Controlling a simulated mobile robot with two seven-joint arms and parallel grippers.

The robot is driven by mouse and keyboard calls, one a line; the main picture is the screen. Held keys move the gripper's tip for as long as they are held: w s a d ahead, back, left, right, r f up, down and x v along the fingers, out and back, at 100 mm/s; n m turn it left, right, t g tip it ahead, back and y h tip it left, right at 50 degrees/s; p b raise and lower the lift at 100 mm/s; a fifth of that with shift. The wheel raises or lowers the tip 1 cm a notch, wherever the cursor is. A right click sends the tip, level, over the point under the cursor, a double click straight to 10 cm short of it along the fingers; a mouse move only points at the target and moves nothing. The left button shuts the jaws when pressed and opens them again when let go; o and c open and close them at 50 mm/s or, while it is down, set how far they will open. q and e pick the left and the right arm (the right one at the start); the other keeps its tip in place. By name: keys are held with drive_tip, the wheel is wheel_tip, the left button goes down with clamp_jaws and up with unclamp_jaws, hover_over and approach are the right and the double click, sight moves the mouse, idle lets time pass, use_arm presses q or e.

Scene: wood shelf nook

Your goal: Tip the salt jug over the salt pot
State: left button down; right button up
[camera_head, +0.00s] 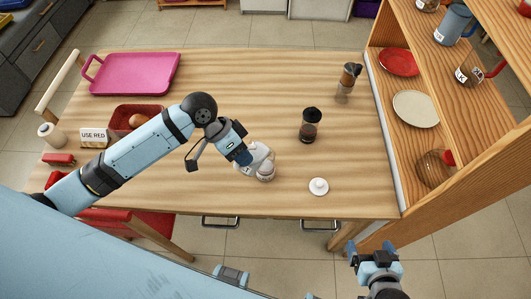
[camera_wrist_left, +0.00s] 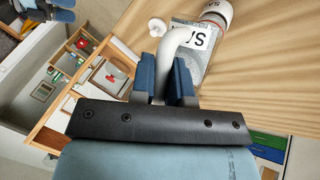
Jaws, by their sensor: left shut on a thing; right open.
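My left gripper (camera_head: 243,157) is shut on the white handle of the salt jug (camera_head: 257,153). In the left wrist view the handle (camera_wrist_left: 175,45) passes between the blue fingers (camera_wrist_left: 165,80), and the grey jug body carries a partly hidden "SA" label. The salt pot (camera_head: 266,173) is right at the jug's front side in the head view; in the left wrist view the white pot (camera_wrist_left: 218,12), also marked "SA", overlaps the jug's upper corner. I cannot tell whether they touch, nor the jug's exact tilt.
A white knobbed lid (camera_head: 318,186) lies right of the pot. A dark-topped grinder (camera_head: 311,125) and a moka-like pot (camera_head: 348,77) stand behind. A pink tray (camera_head: 133,74), red bin (camera_head: 130,119) and "USE RED" sign (camera_head: 94,138) are left; a wooden shelf (camera_head: 460,150) is right.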

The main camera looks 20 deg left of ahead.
use_arm(q)
drive_tip(key=shift+w+r+g, duration=0.15)
drive_tip(key=shift+r+g, duration=0.1)
drive_tip(key=shift+g, duration=0.05)
idle(0.6)
drive_tip(key=shift+w+d+f+n+g+y, duration=0.2)
drive_tip(key=shift+w+n+g+y, duration=0.2)
drive_tip(key=shift+g, duration=0.3)
idle(2.1)
drive_tip(key=shift+w+d+r+g, duration=0.15)
drive_tip(key=shift+w+r+g, duration=0.15)
drive_tip(key=shift+r+g, duration=0.1)
idle(2.0)
